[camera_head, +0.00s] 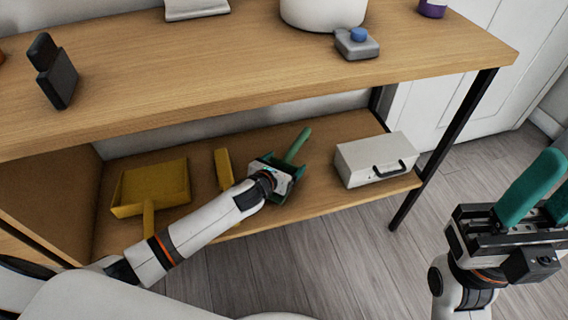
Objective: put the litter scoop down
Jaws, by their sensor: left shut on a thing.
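The litter scoop (299,145), dark green with a lighter green handle, is on the lower wooden shelf, right of centre in the head view. Its handle points up and to the right. My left gripper (279,177) reaches in from the left and is shut on the scoop, hiding part of its pan. Whether the scoop rests fully on the shelf is hard to tell. My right gripper (546,198) is at the right edge, over the floor and away from the shelf. Its two teal fingers stand apart with nothing seen between them.
The lower shelf (325,180) also holds a yellow dustpan (150,183), a narrow yellow piece (223,168) and a white case (378,160) with a black handle. The wooden tabletop (230,70) overhangs them. A black leg (440,150) stands at the right.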

